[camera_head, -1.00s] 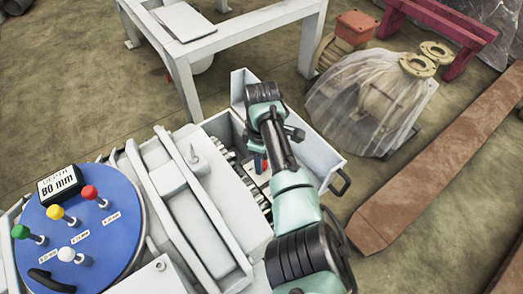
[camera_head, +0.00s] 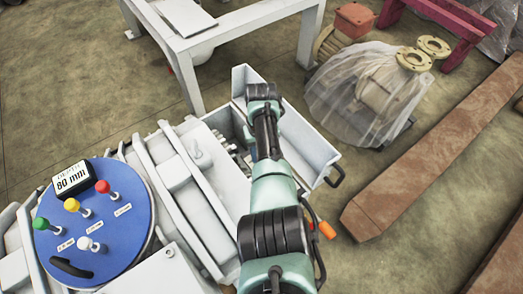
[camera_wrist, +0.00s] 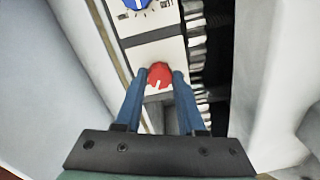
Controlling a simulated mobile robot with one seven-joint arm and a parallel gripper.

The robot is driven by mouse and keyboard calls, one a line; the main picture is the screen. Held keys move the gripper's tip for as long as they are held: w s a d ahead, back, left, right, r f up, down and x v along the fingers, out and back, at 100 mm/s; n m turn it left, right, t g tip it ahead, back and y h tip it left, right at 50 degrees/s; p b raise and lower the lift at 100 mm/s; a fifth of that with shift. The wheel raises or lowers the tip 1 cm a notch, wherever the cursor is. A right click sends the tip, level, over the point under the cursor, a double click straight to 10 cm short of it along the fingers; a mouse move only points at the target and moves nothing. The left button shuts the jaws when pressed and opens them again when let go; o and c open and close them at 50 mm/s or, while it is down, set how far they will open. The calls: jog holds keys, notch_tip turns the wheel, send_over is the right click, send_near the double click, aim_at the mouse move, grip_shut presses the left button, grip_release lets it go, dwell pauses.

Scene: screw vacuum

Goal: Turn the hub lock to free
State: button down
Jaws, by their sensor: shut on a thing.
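In the wrist view, a round red knob (camera_wrist: 159,72) with a white pointer mark sits on a pale panel (camera_wrist: 155,52) inside the machine's open bay. The pointer aims down in the picture. My gripper (camera_wrist: 157,77) has one blue finger on each side of the knob and is shut on it. A blue knob (camera_wrist: 134,3) with marks around it shows partly at the top edge; the lettering beside it is cut off. In the head view my arm reaches into the white open box on the machine (camera_head: 200,190), and it hides my gripper and the red knob.
A row of metal teeth (camera_wrist: 195,45) runs close to the right of the panel. Pale walls flank the bay. In the head view, a blue panel (camera_head: 125,235) has several coloured levers and an "80 mm" display (camera_head: 73,178). A white table (camera_head: 205,40) stands behind.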

jog(key=shift+m, duration=2)
jog(key=c, duration=0.5)
grip_release()
notch_tip(320, 180, up, 13)
jog(key=p, duration=0.8)
